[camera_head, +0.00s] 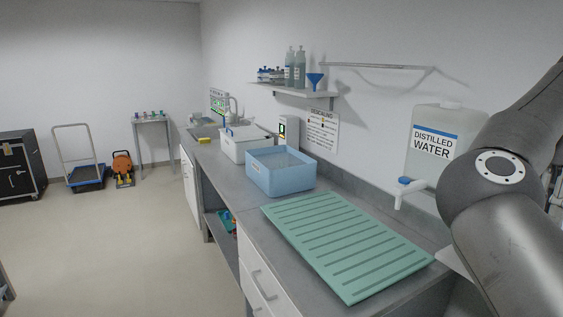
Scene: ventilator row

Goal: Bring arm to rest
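One of my arms (500,180) shows at the right edge of the head view, as dark grey links bent at a round joint. It stands in front of the right end of the counter and hides part of it. Neither of my grippers is in view. The arm hides part of the distilled water container (430,150), a translucent jug with a blue and white label.
The grey counter (228,172) runs along the wall. It holds a green ribbed mat (345,240), a blue tub (281,180) and a white box (232,150). A shelf (300,90) with bottles hangs above. The floor at left (110,240) is clear before a trolley (86,178).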

